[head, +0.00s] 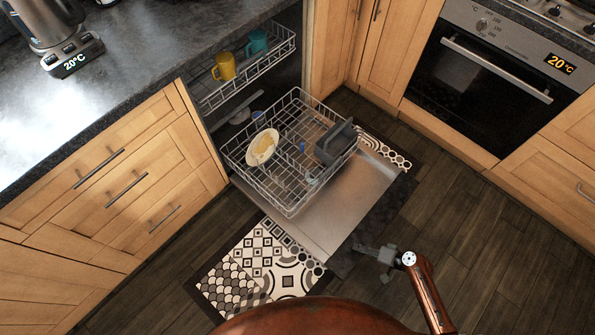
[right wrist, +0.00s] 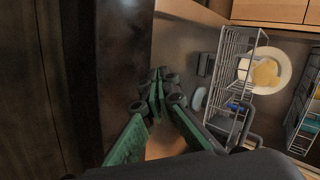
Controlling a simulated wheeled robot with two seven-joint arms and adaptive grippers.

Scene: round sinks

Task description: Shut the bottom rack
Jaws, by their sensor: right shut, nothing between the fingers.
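The bottom rack (head: 288,207) is a wire basket pulled out over the lowered dishwasher door (head: 345,205). It holds a pale plate with a yellow stain (head: 262,146) and a dark grey cutlery basket (head: 336,143). In the right wrist view the rack (right wrist: 236,45) stands on the right side, turned sideways. My right gripper (head: 362,249) is near the outer edge of the door, apart from the rack. Its green fingers (right wrist: 157,95) are closed together with nothing between them. My left gripper is not in view.
The upper rack (head: 245,75) is partly out, with a yellow mug (head: 224,66) and a teal mug (head: 257,43). A patterned mat (head: 255,265) lies on the floor under the door. Wooden cabinets stand left; an oven (head: 480,85) stands right. Floor to the right is clear.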

